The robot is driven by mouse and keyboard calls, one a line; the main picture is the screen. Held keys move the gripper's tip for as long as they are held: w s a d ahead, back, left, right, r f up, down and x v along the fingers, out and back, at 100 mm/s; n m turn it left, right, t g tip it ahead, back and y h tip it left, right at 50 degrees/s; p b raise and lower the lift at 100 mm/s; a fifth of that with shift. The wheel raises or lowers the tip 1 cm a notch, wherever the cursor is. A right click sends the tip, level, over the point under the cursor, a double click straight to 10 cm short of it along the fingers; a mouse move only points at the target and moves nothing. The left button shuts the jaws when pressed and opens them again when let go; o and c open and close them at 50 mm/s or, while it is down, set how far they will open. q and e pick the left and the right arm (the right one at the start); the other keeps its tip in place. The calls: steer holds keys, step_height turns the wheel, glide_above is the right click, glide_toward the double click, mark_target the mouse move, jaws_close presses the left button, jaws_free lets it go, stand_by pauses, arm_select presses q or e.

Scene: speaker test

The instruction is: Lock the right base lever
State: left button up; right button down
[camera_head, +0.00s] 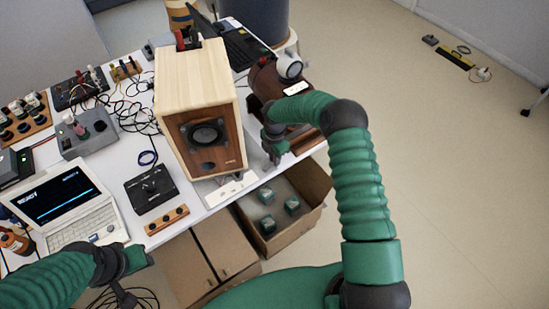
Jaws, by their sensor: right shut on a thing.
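A wooden speaker (203,160) with a dark round cone stands upright at the table's right part. A white plate (231,188) with small marks lies at the foot of its front. My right gripper (274,152) is low beside the speaker's right side, at the table's edge. It is shut on a small part there, which appears to be the right base lever; the fingers hide most of it, so its angle cannot be told. My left gripper (124,294) is at the lower left, in front of the table and away from the speaker; its jaw opening is unclear.
A brown device (270,82) with a white round part stands right of the speaker, close to my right arm. A laptop (68,206), black box (151,188) and cables crowd the left table (205,204). An open carton (308,216) stands below the front edge. The right floor is largely clear.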

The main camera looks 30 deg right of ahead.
steer(key=shift+w+d+r, duration=0.1)
steer(key=shift+d, duration=0.05)
steer(key=c, duration=1.4)
jaws_free()
steer(key=shift+o, duration=0.2)
step_height(320, 180, up, 16)
steer(key=shift+r, duration=0.25)
steer(key=s+a+m+t, duration=0.1)
steer(key=s+a+m, duration=0.2)
steer(key=s+m, duration=0.3)
steer(key=s+a+r+m, duration=0.1)
steer(key=s+a+m, duration=0.1)
steer(key=s+m, duration=0.5)
steer(key=s+a+m+t, duration=0.1)
steer(key=s+a+m, duration=0.2)
steer(key=s+m, duration=0.3)
steer(key=s, duration=0.4)
steer(key=shift+s+a+r+m+t+b, duration=0.2)
steer(key=shift+s+a+m+t+b, duration=0.1)
steer(key=shift+m, duration=0.1)
